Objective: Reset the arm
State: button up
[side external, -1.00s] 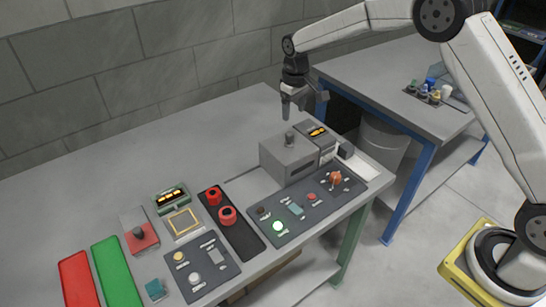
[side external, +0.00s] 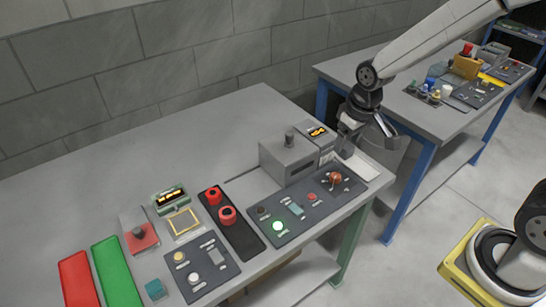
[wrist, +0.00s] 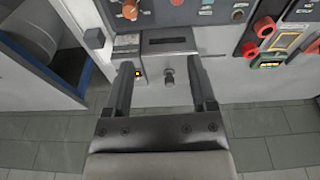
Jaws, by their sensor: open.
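My gripper (side external: 364,128) is open and empty in the side external view, in the air by the right end of the grey workbench, right of the grey box with a knob on top (side external: 289,158). In the wrist view my gripper (wrist: 161,88) shows two spread fingers with nothing between them. The grey box with its knob (wrist: 168,62) lies beyond the fingertips there. My arm comes in from the upper right.
A second, blue-legged table (side external: 425,150) stands at the right. A grey brick wall runs behind.

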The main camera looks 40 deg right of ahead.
jog(key=s+f, duration=0.1)
jog(key=s, duration=0.8)
jog(key=shift+s+f+m+t, duration=0.15)
jog(key=shift+s+m+t, duration=0.1)
jog(key=shift+m+t, duration=0.05)
jog(key=shift+o, duration=0.2)
